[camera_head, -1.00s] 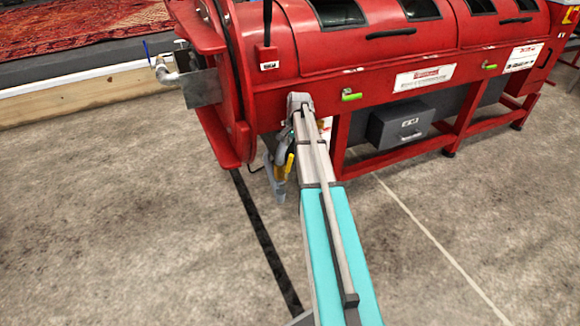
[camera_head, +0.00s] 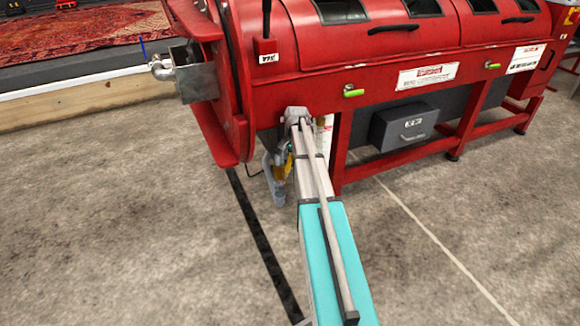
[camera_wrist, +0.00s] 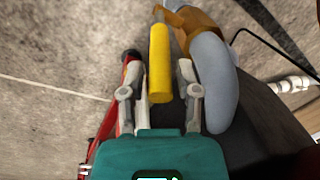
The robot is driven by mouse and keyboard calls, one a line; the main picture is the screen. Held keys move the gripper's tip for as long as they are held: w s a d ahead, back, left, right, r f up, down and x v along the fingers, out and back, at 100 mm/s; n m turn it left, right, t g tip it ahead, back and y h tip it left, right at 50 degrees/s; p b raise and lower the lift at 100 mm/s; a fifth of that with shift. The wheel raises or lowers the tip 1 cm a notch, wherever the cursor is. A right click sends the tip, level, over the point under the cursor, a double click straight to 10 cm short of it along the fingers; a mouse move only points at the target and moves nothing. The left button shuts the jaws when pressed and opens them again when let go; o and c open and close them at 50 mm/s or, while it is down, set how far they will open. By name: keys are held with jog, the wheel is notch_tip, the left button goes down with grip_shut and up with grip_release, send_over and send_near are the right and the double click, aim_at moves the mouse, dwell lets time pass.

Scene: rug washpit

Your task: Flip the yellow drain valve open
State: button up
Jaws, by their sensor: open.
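The yellow drain valve handle (camera_wrist: 160,62) shows in the wrist view as a yellow lever reaching down between the fingers of my gripper (camera_wrist: 166,98). The gripper is open, with one finger on each side of the lever. I cannot tell whether either finger touches it. The lever joins a brass-coloured valve body (camera_wrist: 190,22) on a grey curved pipe (camera_wrist: 214,75). In the head view only a bit of yellow (camera_head: 281,172) shows beside my arm, which hides most of the valve.
The red washing machine (camera_head: 400,60) stands behind the valve. A grey drawer box (camera_head: 403,126) sits under it at right. The concrete floor is clear in front. A black cable (camera_wrist: 270,48) runs near the pipe.

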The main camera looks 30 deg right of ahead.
jog(key=shift+w+f+b, duration=0.1)
jog(key=shift+f+b, duration=0.65)
jog(key=shift+f, duration=0.2)
grip_shut()
